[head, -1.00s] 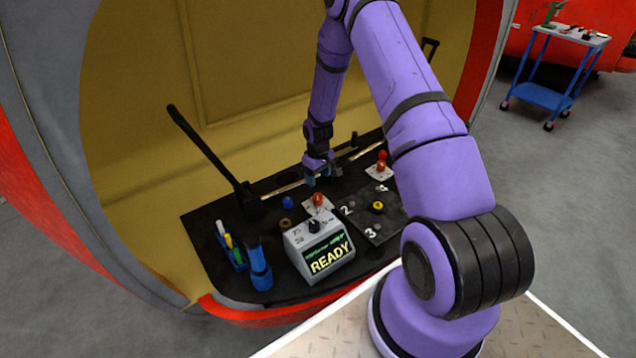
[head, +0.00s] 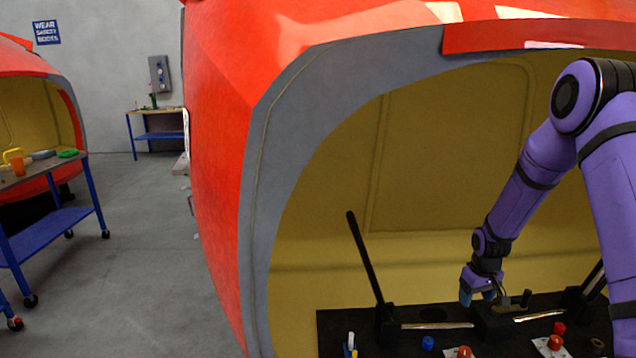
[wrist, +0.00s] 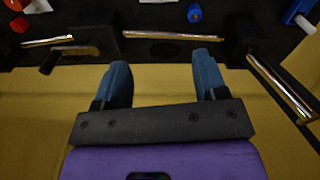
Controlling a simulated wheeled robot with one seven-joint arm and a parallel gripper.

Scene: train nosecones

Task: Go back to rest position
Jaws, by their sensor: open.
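My gripper (head: 478,298) hangs from the purple arm over the back part of the black console (head: 345,325), inside the red nosecone (head: 225,150). In the wrist view the two blue fingers of my gripper (wrist: 161,65) stand wide apart with nothing between them. In the head view the fingertips are close to a black block (head: 494,322) on the console; I cannot tell if they touch it.
A black lever (head: 365,258) rises from the console at left. Metal rods (head: 437,325) lie along the console, with a blue knob (head: 428,343) and red knobs (head: 555,342) in front. A blue cart (head: 50,233) stands far left. The grey floor between is free.

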